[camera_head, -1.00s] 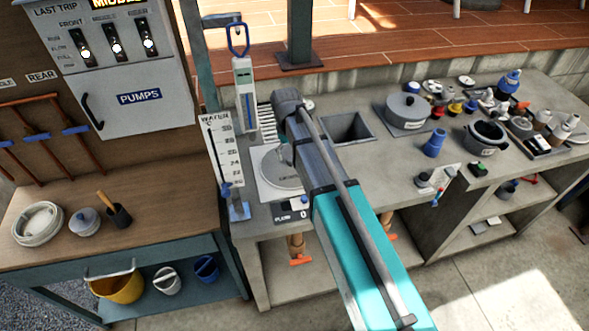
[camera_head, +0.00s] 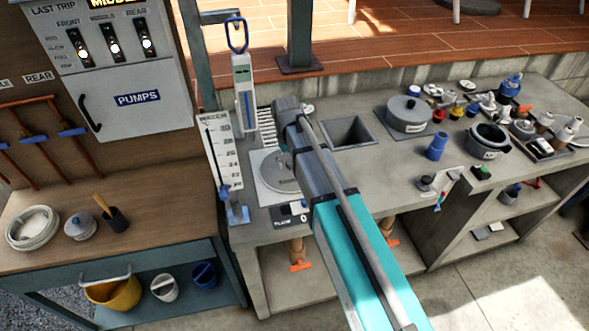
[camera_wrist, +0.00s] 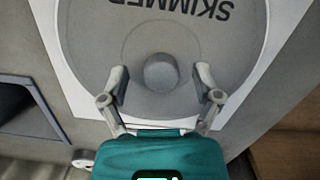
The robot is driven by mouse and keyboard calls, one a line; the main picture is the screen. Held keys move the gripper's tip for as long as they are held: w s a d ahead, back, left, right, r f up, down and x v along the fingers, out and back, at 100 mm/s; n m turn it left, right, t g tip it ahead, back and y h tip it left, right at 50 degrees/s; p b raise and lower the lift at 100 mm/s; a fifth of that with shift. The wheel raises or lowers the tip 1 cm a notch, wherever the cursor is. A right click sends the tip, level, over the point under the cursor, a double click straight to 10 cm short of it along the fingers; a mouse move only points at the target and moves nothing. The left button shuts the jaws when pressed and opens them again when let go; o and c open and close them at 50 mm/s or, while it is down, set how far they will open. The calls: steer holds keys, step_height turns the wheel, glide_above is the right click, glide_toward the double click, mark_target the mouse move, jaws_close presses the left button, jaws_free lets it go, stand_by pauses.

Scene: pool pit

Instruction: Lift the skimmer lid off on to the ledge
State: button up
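The skimmer lid (camera_wrist: 140,45) is a round grey disc marked SKIMMER with a round knob (camera_wrist: 161,72) at its middle. It lies flat on a pale square plate in the counter. In the head view the lid (camera_head: 279,178) is partly hidden behind my arm. My gripper (camera_wrist: 161,75) is open, with its two fingers apart on either side of the knob in the wrist view. I see a gap between each finger and the knob. How high the fingertips are above the lid I cannot tell.
A square opening (camera_head: 350,131) lies to the right of the lid. A water gauge board (camera_head: 222,155) and a tall meter (camera_head: 245,95) stand close on the left. A lidded grey pot (camera_head: 407,113), a blue cup (camera_head: 437,146) and several fittings stand farther right on the counter.

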mark_target(290, 161)
jaws_close()
steer(key=shift+r, duration=0.1)
stand_by(0.4)
step_height(290, 161, up, 10)
steer(key=p, duration=1)
stand_by(0.6)
